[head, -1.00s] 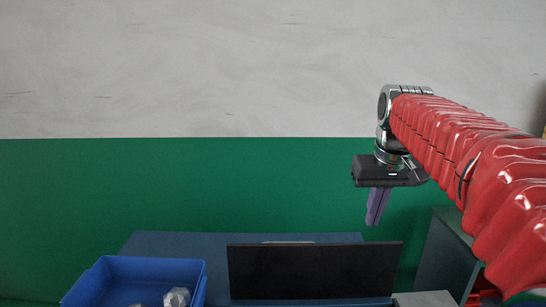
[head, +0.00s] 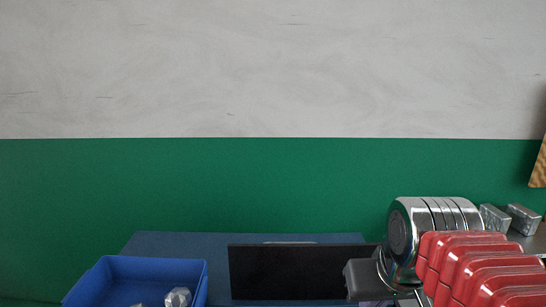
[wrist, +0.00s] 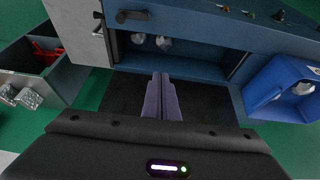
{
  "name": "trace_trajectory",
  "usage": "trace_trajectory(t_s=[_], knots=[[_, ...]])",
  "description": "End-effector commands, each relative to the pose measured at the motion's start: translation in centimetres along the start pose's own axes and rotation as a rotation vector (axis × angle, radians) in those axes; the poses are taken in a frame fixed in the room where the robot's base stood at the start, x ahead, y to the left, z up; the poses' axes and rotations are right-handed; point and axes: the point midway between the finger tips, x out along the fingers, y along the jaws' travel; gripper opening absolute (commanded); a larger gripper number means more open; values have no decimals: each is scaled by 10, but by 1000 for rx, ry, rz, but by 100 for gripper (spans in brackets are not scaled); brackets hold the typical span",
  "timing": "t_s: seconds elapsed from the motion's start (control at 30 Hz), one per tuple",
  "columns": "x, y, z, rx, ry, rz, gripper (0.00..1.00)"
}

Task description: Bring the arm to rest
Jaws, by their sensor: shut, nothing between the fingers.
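My gripper shows in the wrist view, its two purple fingers (wrist: 162,98) together with nothing between them. It points down over a black panel (wrist: 205,97) in front of the blue cabinet (wrist: 200,42). In the head view my red-sleeved arm is folded low at the lower right. The fingers are hidden there; only the dark gripper body shows at the bottom edge.
Foil-like blocks (head: 523,218) lie at the right.

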Motion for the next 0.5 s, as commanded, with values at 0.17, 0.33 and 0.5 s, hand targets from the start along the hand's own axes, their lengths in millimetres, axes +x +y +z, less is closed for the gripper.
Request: trace_trajectory(t_s=[0.17, 0.33, 0.5], knots=[[11, -7, 38, -1, 31, -4, 0], [24, -11, 68, -2, 56, -8, 0], [31, -13, 82, 0, 69, -11, 0]])
